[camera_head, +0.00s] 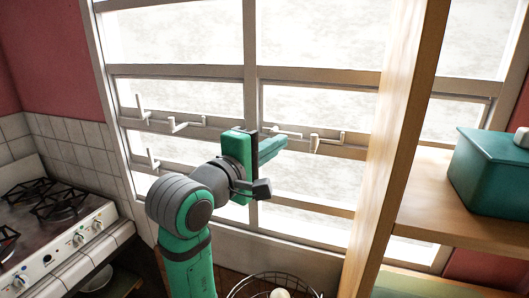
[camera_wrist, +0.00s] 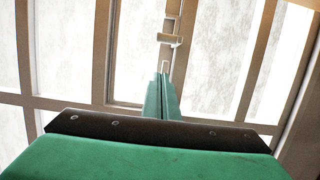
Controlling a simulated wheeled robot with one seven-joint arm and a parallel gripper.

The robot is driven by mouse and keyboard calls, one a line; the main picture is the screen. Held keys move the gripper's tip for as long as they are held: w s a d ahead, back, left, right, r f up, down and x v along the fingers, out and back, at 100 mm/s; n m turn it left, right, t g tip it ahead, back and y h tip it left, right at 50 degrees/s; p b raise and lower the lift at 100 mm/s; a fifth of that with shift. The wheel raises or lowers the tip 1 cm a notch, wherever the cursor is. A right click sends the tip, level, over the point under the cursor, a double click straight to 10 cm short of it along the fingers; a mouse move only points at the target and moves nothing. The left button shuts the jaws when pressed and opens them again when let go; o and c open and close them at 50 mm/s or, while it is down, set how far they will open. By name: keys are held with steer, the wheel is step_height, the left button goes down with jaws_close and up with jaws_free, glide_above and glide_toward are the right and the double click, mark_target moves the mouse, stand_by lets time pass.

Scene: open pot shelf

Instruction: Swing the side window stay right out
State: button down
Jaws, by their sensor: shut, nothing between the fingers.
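Several pale window stays are on the window's rails. One stay (camera_head: 325,139) is on the right-hand rail, with an upright end. Another stay (camera_head: 282,133) lies just beyond my gripper. To the left are a stay (camera_head: 185,124), an upright one (camera_head: 141,107) and a lower one (camera_head: 152,159). I cannot tell which is the side one. My gripper (camera_head: 284,141) is shut and empty in front of the right-hand rail. In the wrist view the shut green fingers (camera_wrist: 162,78) point at a pale stay (camera_wrist: 168,40); whether they touch it is unclear.
A wooden shelf post (camera_head: 395,130) stands to the right of my gripper. A teal box (camera_head: 490,172) sits on the shelf beyond it. A stove (camera_head: 60,215) is at the left, and a wire basket (camera_head: 272,282) is below. Window bars (camera_head: 250,50) stand close behind my gripper.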

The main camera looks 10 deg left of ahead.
steer(key=shift+w+d, duration=0.2)
steer(key=shift+d, duration=0.95)
steer(key=shift+w+d, duration=0.2)
steer(key=shift+d, duration=0.9)
steer(key=shift+w, duration=0.15)
